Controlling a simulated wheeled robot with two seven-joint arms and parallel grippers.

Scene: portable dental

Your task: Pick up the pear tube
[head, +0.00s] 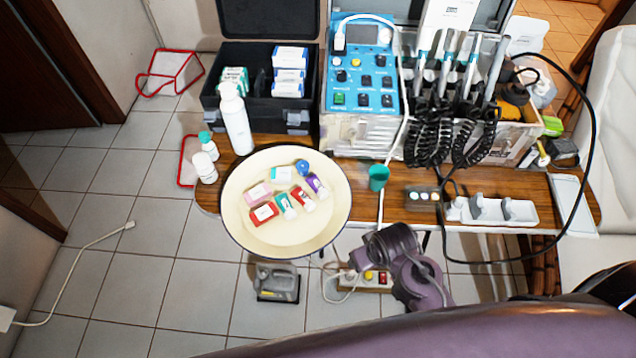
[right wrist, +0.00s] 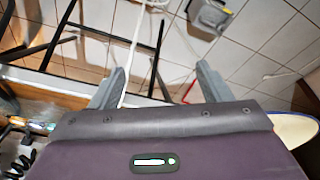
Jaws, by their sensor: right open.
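Several small coloured tubes lie in a group on a round cream tray (head: 245,232) in the head view. Among them are a green-and-white one (head: 284,174), a purple one (head: 317,186), a pink one (head: 258,193), a red one (head: 264,213) and a teal one (head: 287,206). Their labels are too small to read, so I cannot tell which is the pear tube. My right gripper (right wrist: 162,88) has its two fingers spread apart with nothing between them. The tray's edge (right wrist: 297,128) shows to its right in the right wrist view. My left gripper is not in view.
The blue control unit (head: 360,85), black case (head: 262,110) and coiled hoses (head: 432,140) fill the table's back.

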